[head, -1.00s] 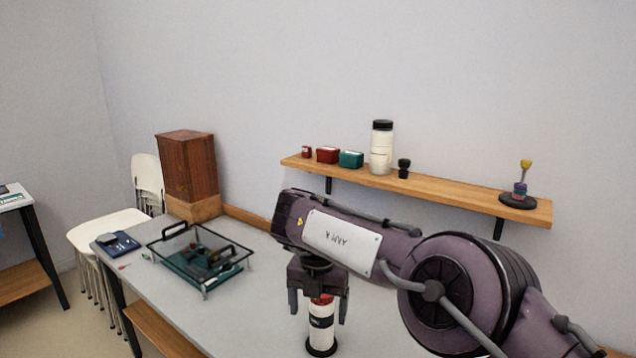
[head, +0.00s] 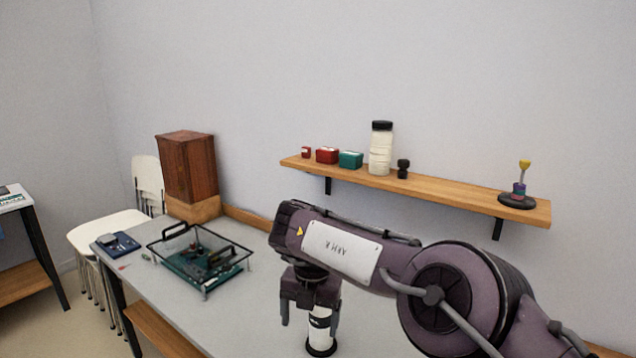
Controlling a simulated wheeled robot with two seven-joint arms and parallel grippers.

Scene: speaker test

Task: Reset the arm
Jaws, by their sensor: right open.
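My right arm (head: 342,249) comes in from the lower right over the table (head: 240,318). My right gripper (head: 309,322) points down and is open, with its two fingers apart. A white and black bottle (head: 321,331) stands upright on the table, just behind or between the fingers. The gripper covers its top, and I cannot tell whether the fingers touch it. My left gripper is not in the head view.
A wire basket (head: 204,292) with a green circuit board stands on the table at left. A wooden speaker box (head: 188,167) is behind it. A wall shelf (head: 440,192) holds a tall jar (head: 381,148) and small boxes. White chairs (head: 110,226) stand left.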

